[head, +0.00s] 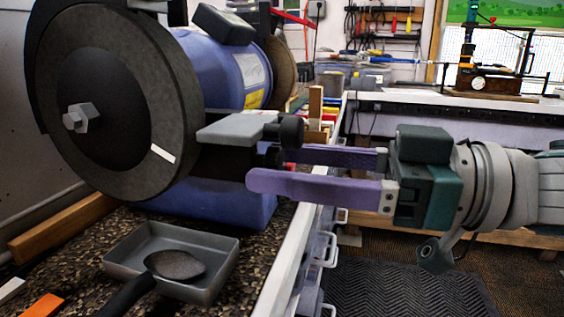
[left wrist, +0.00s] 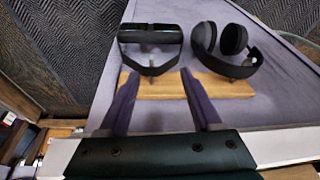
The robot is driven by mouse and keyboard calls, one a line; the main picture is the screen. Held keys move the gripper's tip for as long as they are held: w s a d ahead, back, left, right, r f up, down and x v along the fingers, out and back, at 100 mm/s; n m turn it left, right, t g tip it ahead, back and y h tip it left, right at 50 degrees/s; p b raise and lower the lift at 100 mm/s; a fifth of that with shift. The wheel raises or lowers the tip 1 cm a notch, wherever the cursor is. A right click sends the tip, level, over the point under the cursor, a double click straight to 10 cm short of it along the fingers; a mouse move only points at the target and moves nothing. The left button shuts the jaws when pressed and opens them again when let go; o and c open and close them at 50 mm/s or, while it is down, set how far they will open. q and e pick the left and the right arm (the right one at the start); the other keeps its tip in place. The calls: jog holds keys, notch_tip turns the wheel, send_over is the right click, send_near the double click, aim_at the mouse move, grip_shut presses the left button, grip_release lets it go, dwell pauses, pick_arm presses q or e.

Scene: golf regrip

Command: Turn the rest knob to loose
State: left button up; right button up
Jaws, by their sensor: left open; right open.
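The bench grinder has a large dark wheel (head: 110,100) and a blue motor body (head: 232,68). Its grey tool rest (head: 235,128) juts out at the wheel's right side. A black rest knob (head: 290,131) shows at the rest's right end, with another dark knob-like part just below it. My right gripper (head: 268,168) reaches in from the right, its purple fingers open and pointing left. Its fingertips are close to the knobs; I cannot tell whether they touch. My left gripper (left wrist: 158,82) is open and empty in the left wrist view, and is not visible in the head view.
A grey tray (head: 130,258) with a dark spoon-shaped tool (head: 175,265) sits on the speckled bench below the wheel. In the left wrist view, safety goggles (left wrist: 150,37) and black ear muffs (left wrist: 222,42) lie beyond my left fingers, near a wooden strip (left wrist: 190,85).

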grip_shut()
dwell(0.4)
dwell(0.4)
jog(key=shift+n, duration=0.8)
jog(key=shift+n+p, duration=0.4)
jog(key=shift+n, duration=0.8)
jog(key=shift+r+n, duration=0.1)
jog(key=shift+n, duration=2.1)
